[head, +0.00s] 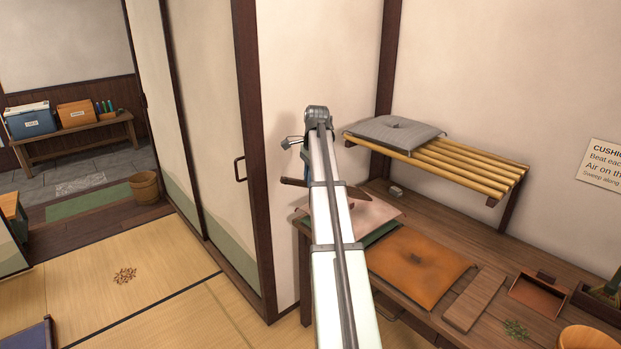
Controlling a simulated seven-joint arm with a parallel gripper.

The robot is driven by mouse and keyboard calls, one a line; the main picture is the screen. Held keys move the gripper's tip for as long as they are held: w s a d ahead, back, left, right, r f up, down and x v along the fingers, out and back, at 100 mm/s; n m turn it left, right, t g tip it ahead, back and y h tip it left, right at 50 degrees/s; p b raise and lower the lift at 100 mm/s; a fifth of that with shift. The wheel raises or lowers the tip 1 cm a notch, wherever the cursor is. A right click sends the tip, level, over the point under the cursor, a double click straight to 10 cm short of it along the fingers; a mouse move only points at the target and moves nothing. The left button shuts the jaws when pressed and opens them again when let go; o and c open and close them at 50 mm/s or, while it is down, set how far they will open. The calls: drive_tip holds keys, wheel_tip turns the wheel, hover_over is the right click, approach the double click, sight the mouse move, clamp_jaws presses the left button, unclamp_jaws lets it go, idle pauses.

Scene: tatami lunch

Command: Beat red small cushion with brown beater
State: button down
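An orange-brown cushion (415,265) with a dark smudge lies flat on the wooden bench. A pale pinkish cushion (372,213) lies behind it, partly hidden by my arm. I cannot tell for sure which is the red small cushion. Reddish-brown bar ends (294,182) stick out behind my arm above the pink cushion; they may belong to the beater. A flat brown board (475,298) lies right of the orange cushion. My gripper (293,143) is mostly hidden behind my arm, with only a grey part showing, so its fingers and any grip cannot be seen.
A slatted rack (465,163) holding a grey cushion (393,133) hangs above the bench. A green edge (381,232) shows beside the pink cushion. A dustpan (540,292), green sprigs (515,329) and a wooden tub (590,341) occupy the bench's right. A sliding door (213,130) stands left.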

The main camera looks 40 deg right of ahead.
drive_tip(key=shift+m, duration=0.5)
wheel_tip(320, 180, down, 8)
wheel_tip(320, 180, up, 8)
drive_tip(key=shift+r, duration=0.15)
wheel_tip(320, 180, down, 8)
wheel_tip(320, 180, up, 8)
idle(0.9)
